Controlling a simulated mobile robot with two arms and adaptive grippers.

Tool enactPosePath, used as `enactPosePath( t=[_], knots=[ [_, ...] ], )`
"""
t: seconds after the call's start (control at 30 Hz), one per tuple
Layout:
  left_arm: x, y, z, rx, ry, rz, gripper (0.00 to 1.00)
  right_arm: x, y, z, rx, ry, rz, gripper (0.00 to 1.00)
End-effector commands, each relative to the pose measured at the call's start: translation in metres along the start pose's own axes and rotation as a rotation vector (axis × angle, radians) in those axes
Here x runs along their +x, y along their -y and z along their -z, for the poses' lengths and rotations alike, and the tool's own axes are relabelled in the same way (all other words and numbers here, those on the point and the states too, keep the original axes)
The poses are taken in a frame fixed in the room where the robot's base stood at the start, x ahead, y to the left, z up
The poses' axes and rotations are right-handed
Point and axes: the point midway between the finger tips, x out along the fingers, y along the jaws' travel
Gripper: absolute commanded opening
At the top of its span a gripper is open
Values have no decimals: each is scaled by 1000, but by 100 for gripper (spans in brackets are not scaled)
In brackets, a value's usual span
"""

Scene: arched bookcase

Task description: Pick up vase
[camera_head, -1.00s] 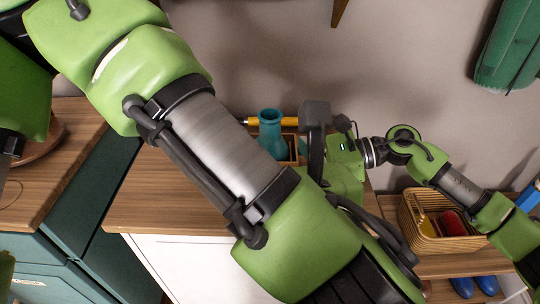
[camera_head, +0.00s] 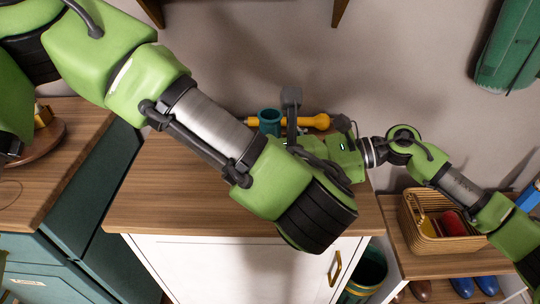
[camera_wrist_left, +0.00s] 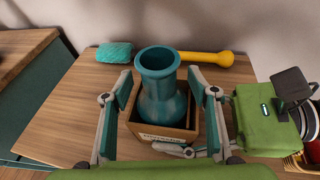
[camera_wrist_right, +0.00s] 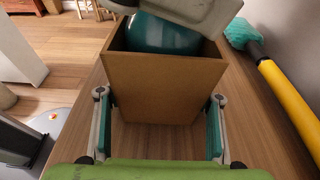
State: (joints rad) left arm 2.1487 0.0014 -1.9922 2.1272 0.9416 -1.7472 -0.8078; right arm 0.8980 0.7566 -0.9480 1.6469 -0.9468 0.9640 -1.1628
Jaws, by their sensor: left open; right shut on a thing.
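The teal vase (camera_wrist_left: 160,95) stands upright in a small open wooden box (camera_wrist_left: 165,131) with a label on its front. In the head view only the top of the vase (camera_head: 269,120) shows above my left arm. My left gripper (camera_wrist_left: 159,92) is open, one finger on each side of the vase; contact is not clear. It is hidden in the head view. My right gripper (camera_wrist_right: 158,125) is shut on the wooden box (camera_wrist_right: 163,85), with its fingers along the box sides. The vase's round body (camera_wrist_right: 163,35) shows inside the box there, partly covered by a grey gripper part.
A yellow-handled brush (camera_wrist_left: 205,57) with teal bristles lies behind the box, by the wall. A wicker basket (camera_head: 437,228) stands right on a lower shelf. The wooden cabinet top (camera_head: 170,190) is clear at left. My two arms are close together.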

Motion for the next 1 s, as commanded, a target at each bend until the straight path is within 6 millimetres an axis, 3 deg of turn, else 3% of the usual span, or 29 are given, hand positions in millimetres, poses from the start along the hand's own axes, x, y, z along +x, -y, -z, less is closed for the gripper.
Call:
enactPosePath(
  t=[0.07, 0.27, 0.73, 0.87, 1.0],
  knots=[
    [0, 0, 0, 0, 0, 0, 51, 0, 0, 0, 0, 0, 0, 48],
    [0, 0, 0, 0, -1, 0, 0, 0, 0, 0, 0, 0, 1, 48],
    [-2, 0, -2, 1, -3, 0, 0, 0, 0, 0, 0, 0, 1, 48],
    [-7, 0, -17, -2, -2, 0, 0, 0, 0, 0, 0, 0, 1, 48],
    [-17, 0, -46, -5, 2, 1, 0, 0, 1, 0, 1, 0, 3, 48]
  ],
)
